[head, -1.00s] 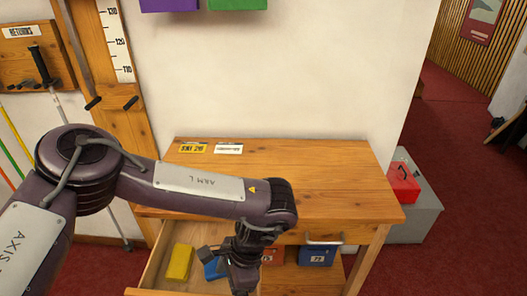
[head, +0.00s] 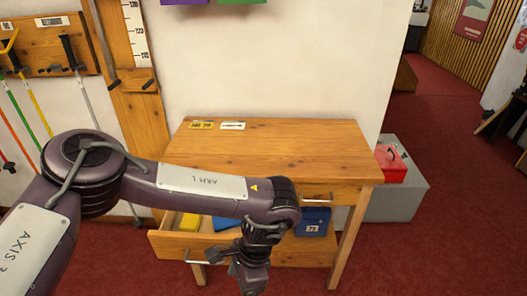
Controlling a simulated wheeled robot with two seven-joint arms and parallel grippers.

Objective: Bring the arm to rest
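My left arm crosses the picture from the left, bent at the elbow, with its forearm in front of the bench (head: 290,150). My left gripper (head: 240,270) hangs down in front of the bench's open drawer (head: 172,243). I see nothing held in it, but its fingers are dark and too unclear to tell open from shut. A yellow item (head: 190,221) and a blue item (head: 222,223) lie in the drawer, the blue one partly hidden by my arm. My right gripper is not in view.
The open drawer with its handle (head: 190,262) juts out at the left. A blue box (head: 313,222) stands under the bench top. A red box (head: 391,164) sits on a grey chest (head: 400,200) at right. Red carpet (head: 430,260) is clear at front right.

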